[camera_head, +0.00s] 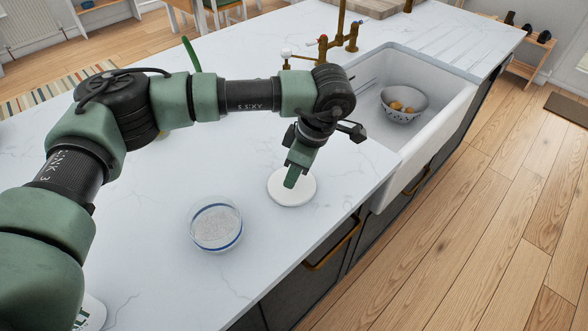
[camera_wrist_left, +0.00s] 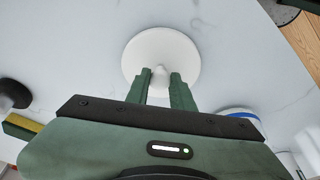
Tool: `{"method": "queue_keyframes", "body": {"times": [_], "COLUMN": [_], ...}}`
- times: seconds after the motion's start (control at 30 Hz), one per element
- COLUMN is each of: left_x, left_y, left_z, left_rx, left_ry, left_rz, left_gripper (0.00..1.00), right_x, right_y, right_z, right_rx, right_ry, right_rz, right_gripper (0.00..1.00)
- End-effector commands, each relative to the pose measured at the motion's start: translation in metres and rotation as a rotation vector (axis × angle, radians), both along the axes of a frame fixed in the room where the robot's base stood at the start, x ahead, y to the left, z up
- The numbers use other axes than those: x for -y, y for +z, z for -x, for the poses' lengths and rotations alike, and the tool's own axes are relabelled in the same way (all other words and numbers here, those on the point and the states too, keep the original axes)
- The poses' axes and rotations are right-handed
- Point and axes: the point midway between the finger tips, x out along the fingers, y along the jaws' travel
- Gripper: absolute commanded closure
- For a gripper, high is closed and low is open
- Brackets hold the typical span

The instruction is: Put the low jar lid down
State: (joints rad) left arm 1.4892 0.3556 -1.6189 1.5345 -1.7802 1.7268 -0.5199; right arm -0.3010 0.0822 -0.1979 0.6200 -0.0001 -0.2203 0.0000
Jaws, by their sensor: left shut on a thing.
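The low jar lid is a flat white disc (camera_head: 304,196) with a small knob in the middle. It also shows in the left wrist view (camera_wrist_left: 182,48). My left gripper (camera_head: 290,183) reaches down over it, and its two fingers (camera_wrist_left: 161,76) are shut on the knob. The lid is level, at or just above the white worktop; I cannot tell whether it touches. The low glass jar (camera_head: 216,226), with a blue band, stands open on the worktop, left of and nearer than the lid. My right gripper is not in view.
The white worktop (camera_head: 255,262) is bare around the lid, with its front edge to the right. A white sink (camera_head: 440,108) holding a colander (camera_head: 404,114) lies beyond, and a brass tap (camera_head: 338,35) stands behind it. Wooden floor lies to the right.

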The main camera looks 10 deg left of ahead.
Motion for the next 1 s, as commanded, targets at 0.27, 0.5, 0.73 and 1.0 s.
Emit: {"method": "queue_keyframes", "body": {"times": [0.27,0.5,0.73,1.0], "left_x": [0.0,0.0,0.0,0.012], "left_y": [-0.004,-0.002,0.001,0.039], "left_z": [0.0,0.0,0.0,0.0], "left_rx": [0.0,0.0,0.0,0.006], "left_ry": [0.0,0.0,0.0,-0.002], "left_rz": [0.0,0.0,0.0,0.002], "left_gripper": [1.0,0.55,0.55,0.55], "right_x": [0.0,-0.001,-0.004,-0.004], "right_y": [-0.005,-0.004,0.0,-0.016], "right_z": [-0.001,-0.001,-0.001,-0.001], "right_rx": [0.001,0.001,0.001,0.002], "right_ry": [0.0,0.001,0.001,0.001], "right_rz": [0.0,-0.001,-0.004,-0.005], "right_gripper": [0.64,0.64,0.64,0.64]}}
